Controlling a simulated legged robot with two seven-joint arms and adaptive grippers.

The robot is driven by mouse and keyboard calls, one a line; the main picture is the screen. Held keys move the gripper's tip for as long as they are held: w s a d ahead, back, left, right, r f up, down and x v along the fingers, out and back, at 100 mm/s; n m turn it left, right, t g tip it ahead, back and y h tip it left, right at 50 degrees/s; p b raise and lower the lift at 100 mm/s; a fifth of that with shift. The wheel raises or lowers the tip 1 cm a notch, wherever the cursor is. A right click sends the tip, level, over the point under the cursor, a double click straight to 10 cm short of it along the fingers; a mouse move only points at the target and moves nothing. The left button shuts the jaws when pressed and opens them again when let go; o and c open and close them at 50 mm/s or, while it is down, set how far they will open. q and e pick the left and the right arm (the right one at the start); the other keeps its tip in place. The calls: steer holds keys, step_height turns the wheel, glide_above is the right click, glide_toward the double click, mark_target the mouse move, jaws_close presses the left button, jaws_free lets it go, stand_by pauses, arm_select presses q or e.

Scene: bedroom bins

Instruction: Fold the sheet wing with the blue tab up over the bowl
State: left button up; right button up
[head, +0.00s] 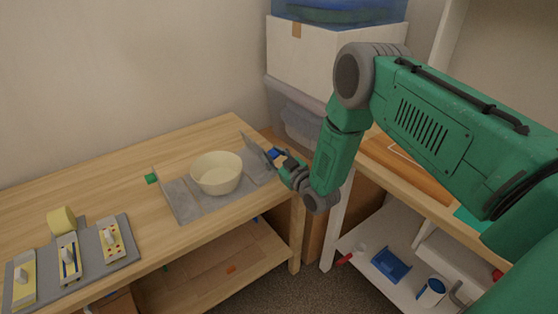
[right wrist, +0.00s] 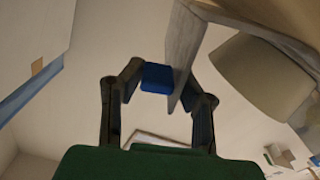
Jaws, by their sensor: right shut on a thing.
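A cream bowl (head: 217,173) stands on the grey sheet (head: 208,199) on the wooden table. The sheet's right wing (head: 257,158) is tilted up beside the bowl, apart from it. My right gripper (head: 277,160) is shut on the blue tab (head: 273,153) at the wing's outer edge. In the right wrist view the blue tab (right wrist: 157,77) sits between the fingers, with the grey wing (right wrist: 183,55) beside it and the bowl (right wrist: 262,76) to the right. The left wing (head: 175,199) with a green tab (head: 151,178) lies at the bowl's left. My left gripper is not in view.
A grey board (head: 125,255) with several yellow switch-like pieces lies at the table's front left, with a yellow block (head: 61,221) behind it. White and clear bins (head: 325,58) stack behind my right arm. The table's back left is clear.

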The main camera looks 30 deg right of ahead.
steer(key=shift+a+r+n+p, duration=0.3)
steer(key=shift+a+r+n, duration=0.15)
steer(key=shift+a+n, duration=0.05)
steer(key=shift+w+a+r+n+p, duration=0.15)
steer(key=shift+a+n+p, duration=0.3)
steer(key=shift+n, duration=0.45)
steer(key=shift+a+r+n, duration=0.2)
steer(key=shift+a+n, duration=0.25)
steer(key=shift+n, duration=0.15)
steer(key=shift+s+a+n+p, duration=0.2)
steer(key=shift+a+n+p, duration=0.1)
steer(key=shift+a+p, duration=0.05)
steer(key=shift+a+r, duration=0.15)
steer(key=shift+a, duration=0.6)
